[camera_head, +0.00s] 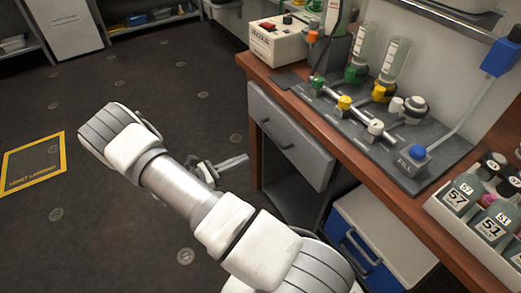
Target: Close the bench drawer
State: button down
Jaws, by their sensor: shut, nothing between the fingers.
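My arm hides part of the gripper's body.
The bench top (324,122) carries a valve panel (415,168), a cream instrument box (279,42) and a bottle rack (479,238). A blue and white cooler (370,243) stands below the bench. The dark floor (150,80) at left is open, with a yellow-framed marking (35,163).

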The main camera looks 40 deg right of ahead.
aim_at(285, 140)
jog(key=d, duration=0.4)
jog(key=d+b, duration=0.1)
jog(key=d, duration=0.3)
jog(key=s+d+b, duration=0.1)
jog(key=d, duration=0.4)
jog(key=shift+d, duration=0.3)
jog(key=shift+s+d, duration=0.1)
jog(key=shift+d, duration=2.5)
jog(key=shift+r, duration=0.1)
